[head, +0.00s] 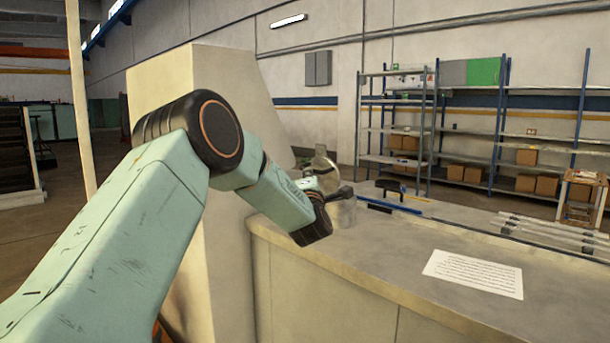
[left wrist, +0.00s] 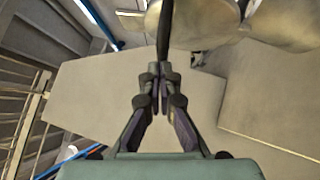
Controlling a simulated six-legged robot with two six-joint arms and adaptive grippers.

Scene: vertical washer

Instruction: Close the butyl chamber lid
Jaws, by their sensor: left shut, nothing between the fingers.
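A metallic chamber (head: 343,212) stands on the near left end of the counter, partly hidden behind my left arm. A round metallic lid (head: 325,172) stands raised and tilted above it, so it looks open. My left gripper (head: 343,192) is beside the lid and over the chamber's top; whether it touches either is unclear. In the left wrist view the left gripper's fingers (left wrist: 161,72) are together and hold nothing. Rounded metallic surfaces (left wrist: 190,22) show just beyond the fingertips there. My right gripper is not in view.
A tall beige block (head: 222,240) stands at the counter's left end, close behind my arm. Shelves with boxes (head: 466,172) are far back.

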